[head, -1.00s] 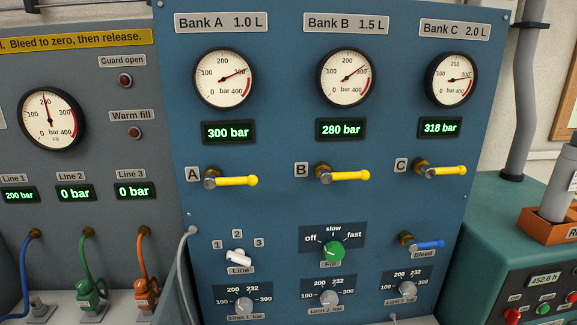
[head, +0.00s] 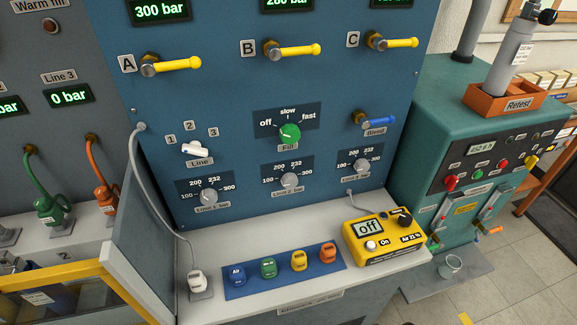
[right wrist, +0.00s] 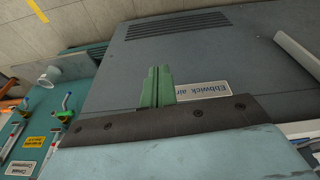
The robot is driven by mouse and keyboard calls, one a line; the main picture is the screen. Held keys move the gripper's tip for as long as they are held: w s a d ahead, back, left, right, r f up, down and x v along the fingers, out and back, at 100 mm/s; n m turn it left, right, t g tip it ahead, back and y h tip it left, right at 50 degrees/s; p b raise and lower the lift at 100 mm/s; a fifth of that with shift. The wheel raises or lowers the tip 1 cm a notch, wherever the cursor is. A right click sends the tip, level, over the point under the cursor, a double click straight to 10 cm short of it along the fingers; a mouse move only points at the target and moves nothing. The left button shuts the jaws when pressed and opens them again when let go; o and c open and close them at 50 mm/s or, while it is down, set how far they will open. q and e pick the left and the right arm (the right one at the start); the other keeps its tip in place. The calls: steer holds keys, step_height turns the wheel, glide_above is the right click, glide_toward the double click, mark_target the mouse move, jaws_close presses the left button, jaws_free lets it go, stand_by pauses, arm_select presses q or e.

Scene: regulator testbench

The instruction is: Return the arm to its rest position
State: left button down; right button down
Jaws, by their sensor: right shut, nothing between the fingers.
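My right gripper (right wrist: 157,86) shows in the right wrist view as two green fingers pressed together with nothing between them. It is in front of the grey front of a cabinet (right wrist: 215,55) with a label reading "Ebbwick air" (right wrist: 203,91). I cannot tell how far the fingers are from that surface. Neither gripper shows in the head view. The blue panel (head: 225,100) there has three yellow levers, A (head: 178,64), B (head: 297,50) and C (head: 398,43), all pointing right.
A ledge (head: 210,314) below the panel holds a blue strip with several coloured blocks and a yellow analyser (head: 385,238) reading "off". A teal machine (head: 425,130) stands at the right, with a cup (head: 449,267) on a grey slab beside it. Tiled floor (head: 520,290) is clear at lower right.

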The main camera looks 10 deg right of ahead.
steer(key=s+f+g+b, duration=0.1)
steer(key=s+f, duration=0.2)
steer(key=f, duration=0.5)
steer(key=s+f, duration=0.3)
steer(key=f, duration=0.5)
steer(key=s+d+f+b, duration=0.1)
steer(key=s+d+f, duration=0.2)
steer(key=s+f, duration=0.7)
steer(key=s, duration=0.3)
steer(key=shift+d+f+g, duration=0.15)
steer(key=shift+f+g, duration=0.15)
steer(key=shift+g, duration=0.1)
